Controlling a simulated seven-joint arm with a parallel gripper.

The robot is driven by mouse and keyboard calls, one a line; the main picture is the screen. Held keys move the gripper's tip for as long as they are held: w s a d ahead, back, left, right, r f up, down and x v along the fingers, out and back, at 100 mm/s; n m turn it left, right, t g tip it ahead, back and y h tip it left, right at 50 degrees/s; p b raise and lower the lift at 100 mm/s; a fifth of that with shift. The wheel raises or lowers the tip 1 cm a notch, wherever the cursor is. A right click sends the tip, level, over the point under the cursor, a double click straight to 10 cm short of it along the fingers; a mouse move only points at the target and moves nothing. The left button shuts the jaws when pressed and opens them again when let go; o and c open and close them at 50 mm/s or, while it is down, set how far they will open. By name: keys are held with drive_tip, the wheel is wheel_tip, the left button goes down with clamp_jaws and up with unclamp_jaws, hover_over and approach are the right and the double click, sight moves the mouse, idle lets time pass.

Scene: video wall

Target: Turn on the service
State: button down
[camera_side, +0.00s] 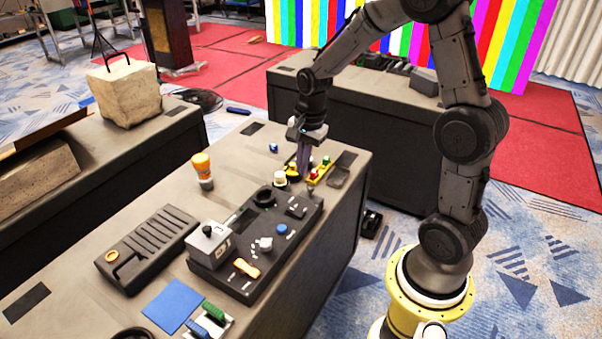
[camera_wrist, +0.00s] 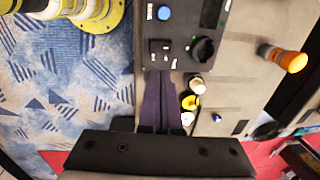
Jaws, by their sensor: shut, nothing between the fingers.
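A black control panel (camera_side: 232,275) lies on the table; it also shows in the wrist view (camera_wrist: 182,28). It carries a blue button (camera_side: 282,229), a white knob (camera_side: 265,243), an orange switch (camera_side: 246,268), a round black dial (camera_side: 264,198) and a small black switch block (camera_side: 296,208). In the wrist view the blue button (camera_wrist: 164,12), dial (camera_wrist: 204,50) and switch block (camera_wrist: 165,50) show. My gripper (camera_side: 304,186) is shut and empty, pointing down near the panel's far end. In the wrist view its dark fingertips (camera_wrist: 159,74) reach the panel's edge; contact cannot be told. I cannot read the labels.
A grey box with a lever (camera_side: 208,243) stands at the panel's left edge. White (camera_wrist: 197,84) and yellow (camera_wrist: 190,102) pieces sit close beside my fingers. A red, green and yellow block (camera_side: 319,170) is near them. An orange-topped object (camera_side: 202,168) stands farther left.

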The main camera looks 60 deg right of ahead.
sight(291, 209)
drive_tip(key=shift+w, duration=0.45)
drive_tip(key=f, duration=0.4)
drive_tip(key=w+f, duration=0.1)
drive_tip(key=f, duration=0.4)
drive_tip(key=w+f, duration=0.1)
drive_tip(key=f, duration=0.3)
drive_tip(key=shift+w+f, duration=0.1)
drive_tip(key=shift+f, duration=0.3)
